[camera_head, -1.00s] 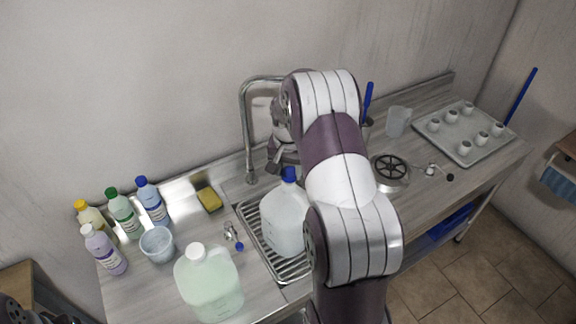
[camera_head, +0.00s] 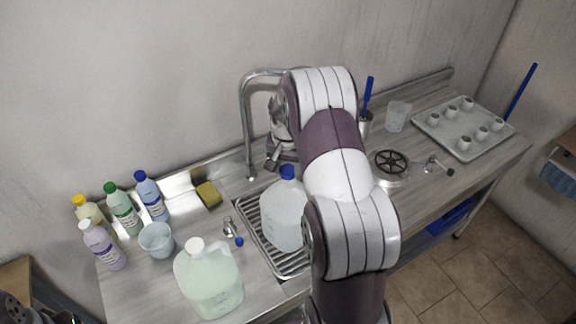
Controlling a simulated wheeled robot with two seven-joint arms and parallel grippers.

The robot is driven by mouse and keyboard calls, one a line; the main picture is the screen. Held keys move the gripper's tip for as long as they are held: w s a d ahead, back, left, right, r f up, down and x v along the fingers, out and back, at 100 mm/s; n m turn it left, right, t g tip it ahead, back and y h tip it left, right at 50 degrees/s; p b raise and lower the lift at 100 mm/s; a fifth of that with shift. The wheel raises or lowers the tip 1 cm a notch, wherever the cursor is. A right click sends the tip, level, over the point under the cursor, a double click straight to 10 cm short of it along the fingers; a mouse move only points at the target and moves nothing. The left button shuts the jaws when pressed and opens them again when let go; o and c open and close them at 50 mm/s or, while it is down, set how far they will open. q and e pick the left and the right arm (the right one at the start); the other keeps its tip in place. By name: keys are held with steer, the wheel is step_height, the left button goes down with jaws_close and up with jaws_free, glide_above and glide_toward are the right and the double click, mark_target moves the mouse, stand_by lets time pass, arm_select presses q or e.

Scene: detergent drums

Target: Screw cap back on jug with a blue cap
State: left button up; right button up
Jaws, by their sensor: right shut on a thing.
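The jug with a blue cap (camera_head: 284,217) is a translucent white jug standing upright in the sink basin, its right side hidden by my right arm. The blue cap (camera_head: 288,172) is at its neck; I cannot tell whether it is seated. My right gripper (camera_head: 277,161) is beside and behind the cap, pointing down. It is shut, apparently on the cap, but the contact is partly hidden.
A jug with pale green liquid and a white cap (camera_head: 211,283) stands at the front left. Several bottles (camera_head: 124,209), a cup (camera_head: 157,241) and a sponge (camera_head: 208,194) are on the left. The faucet (camera_head: 246,120) rises behind the sink. A tray of cups (camera_head: 437,131) is far right.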

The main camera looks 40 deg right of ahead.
steer(key=shift+s+d+r, duration=0.1)
steer(key=shift+d+r, duration=0.05)
steer(key=shift+r, duration=0.15)
steer(key=shift+f+b, duration=0.5)
steer(key=shift+f, duration=0.7)
stand_by(2.1)
steer(key=m, duration=0.4)
steer(key=shift+f+b, duration=0.15)
steer(key=shift+b, duration=0.25)
steer(key=shift+m+g, duration=0.3)
steer(key=shift+m, duration=0.6)
steer(key=m+b, duration=0.1)
steer(key=m, duration=0.2)
steer(key=shift+f, duration=0.1)
steer(key=m, duration=0.2)
steer(key=shift+m+g, duration=0.4)
